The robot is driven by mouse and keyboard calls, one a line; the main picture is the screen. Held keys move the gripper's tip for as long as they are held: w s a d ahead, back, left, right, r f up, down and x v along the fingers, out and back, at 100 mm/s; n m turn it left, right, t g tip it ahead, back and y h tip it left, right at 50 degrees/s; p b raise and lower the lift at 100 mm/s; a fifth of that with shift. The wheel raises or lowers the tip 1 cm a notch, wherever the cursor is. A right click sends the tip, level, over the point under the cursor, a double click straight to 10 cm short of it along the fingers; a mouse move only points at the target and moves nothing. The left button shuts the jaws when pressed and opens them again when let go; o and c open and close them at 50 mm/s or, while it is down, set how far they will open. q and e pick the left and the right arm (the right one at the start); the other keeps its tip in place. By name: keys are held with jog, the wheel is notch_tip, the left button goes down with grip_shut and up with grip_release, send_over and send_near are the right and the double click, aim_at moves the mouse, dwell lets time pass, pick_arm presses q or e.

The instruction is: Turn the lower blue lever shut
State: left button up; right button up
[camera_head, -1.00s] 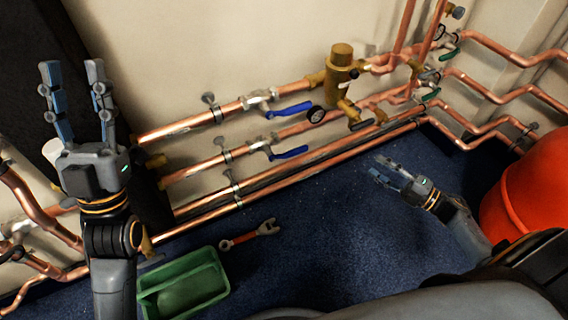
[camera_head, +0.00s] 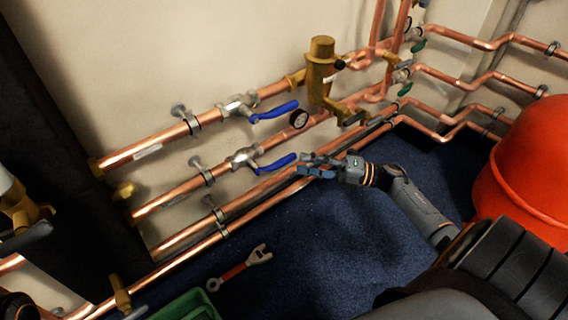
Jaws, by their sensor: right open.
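The lower blue lever (camera_head: 277,164) sits on a silver valve (camera_head: 243,158) on the second copper pipe. It points right and slightly up, roughly along the pipe. My right gripper (camera_head: 304,164) reaches in from the right, its fingers pointing left at the lever's free end. The gripper is open, with its fingertips very close to the lever tip; I cannot tell whether they touch. The upper blue lever (camera_head: 275,111) sits on the pipe above and also lies roughly along its pipe. My left gripper is out of view.
A red rounded vessel (camera_head: 528,170) is at the right. A red-handled wrench (camera_head: 240,268) and green tray (camera_head: 187,306) lie on the blue floor. Lower pipes run close beneath the lever.

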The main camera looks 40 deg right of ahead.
aim_at(285, 158)
jog(key=b+x, duration=0.1)
jog(key=x, duration=0.5)
jog(key=shift+w+a, duration=0.1)
jog(key=shift+a, duration=0.05)
jog(key=shift+c, duration=0.2)
grip_shut()
